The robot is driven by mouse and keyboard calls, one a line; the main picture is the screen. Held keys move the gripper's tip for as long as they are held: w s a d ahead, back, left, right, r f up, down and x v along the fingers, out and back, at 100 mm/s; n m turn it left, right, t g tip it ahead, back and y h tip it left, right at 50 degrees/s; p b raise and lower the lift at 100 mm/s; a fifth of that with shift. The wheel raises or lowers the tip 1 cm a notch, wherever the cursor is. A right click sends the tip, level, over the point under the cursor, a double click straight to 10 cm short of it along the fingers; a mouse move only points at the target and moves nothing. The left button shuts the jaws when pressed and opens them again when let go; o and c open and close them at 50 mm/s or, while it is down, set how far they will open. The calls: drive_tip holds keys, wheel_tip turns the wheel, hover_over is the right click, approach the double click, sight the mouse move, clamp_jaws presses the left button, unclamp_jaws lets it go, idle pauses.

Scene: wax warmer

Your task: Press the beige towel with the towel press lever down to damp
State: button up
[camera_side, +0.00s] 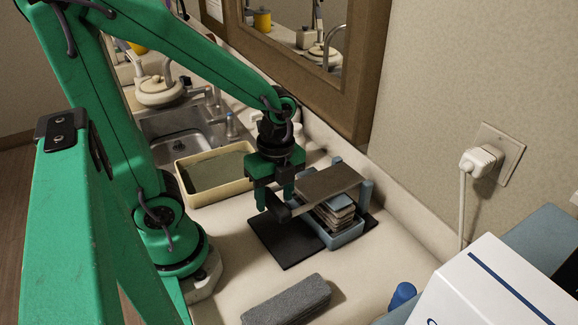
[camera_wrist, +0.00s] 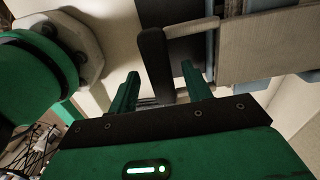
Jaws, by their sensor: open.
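The towel press (camera_side: 345,236) is a light blue frame on a dark mat, with a flat grey-brown plate (camera_side: 328,181) over it. Folded beige towel layers (camera_side: 338,211) show under the plate; the plate hides their top. The lever has a dark handle (camera_side: 284,212) at the press's left side; in the wrist view the handle (camera_wrist: 155,60) points up the picture. My gripper (camera_side: 272,201) is open at the handle. In the wrist view my fingers (camera_wrist: 160,85) stand on either side of the handle, with gaps showing; I cannot tell whether either touches it.
A shallow cream tray (camera_side: 181,174) lies left of the press, by the sink (camera_side: 180,143). A blue cap (camera_side: 402,294) and a white box (camera_side: 495,290) stand at the right. The wall is close behind the press.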

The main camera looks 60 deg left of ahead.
drive_tip(key=shift+s+f, duration=0.1)
drive_tip(key=shift+f, duration=0.45)
clamp_jaws()
drive_tip(key=shift+r, duration=0.15)
